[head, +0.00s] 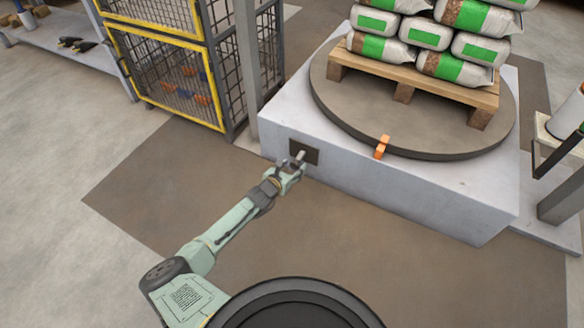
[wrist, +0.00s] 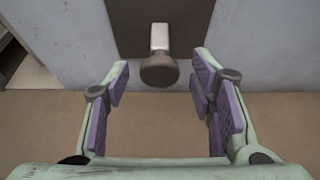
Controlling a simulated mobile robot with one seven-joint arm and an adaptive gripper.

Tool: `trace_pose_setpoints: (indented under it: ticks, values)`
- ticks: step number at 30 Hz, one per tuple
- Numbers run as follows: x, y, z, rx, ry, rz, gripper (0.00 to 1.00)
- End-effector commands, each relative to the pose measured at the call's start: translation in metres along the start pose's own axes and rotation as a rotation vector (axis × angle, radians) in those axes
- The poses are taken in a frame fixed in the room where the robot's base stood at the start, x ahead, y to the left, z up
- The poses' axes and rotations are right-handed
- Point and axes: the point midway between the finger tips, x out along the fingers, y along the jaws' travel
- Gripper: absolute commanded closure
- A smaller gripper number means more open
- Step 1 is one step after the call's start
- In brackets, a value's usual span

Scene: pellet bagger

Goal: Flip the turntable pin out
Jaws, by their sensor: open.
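The turntable (head: 330,104) is a round brown disc on a pale block (head: 440,198). A dark plate (head: 311,148) on the block's front face carries the pin (head: 300,155), a light stub; in the wrist view the pin (wrist: 159,42) has a light shaft and a dark rounded end pointing toward me. My gripper (head: 293,168) is just in front of the plate. In the wrist view my gripper (wrist: 160,82) is open, its purple-padded fingers standing on either side of the pin's end with gaps, not touching it.
A pallet (head: 405,78) stacked with green-and-white bags (head: 385,48) stands on the turntable. An orange block (head: 382,146) sits at its front rim. A yellow-framed mesh cage (head: 165,80) and a grey post (head: 246,75) stand to the left. The floor in front is clear.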

Motion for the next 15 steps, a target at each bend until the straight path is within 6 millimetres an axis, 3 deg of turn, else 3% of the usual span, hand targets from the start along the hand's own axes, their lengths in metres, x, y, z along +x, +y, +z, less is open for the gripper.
trace_pose_setpoints:
  ticks: [8,15]
  values:
    - [-0.007,0.002,0.0,-0.001,-0.001,0.002,0.5]
    - [-0.046,0.002,0.001,0.0,-0.002,0.003,0.5]
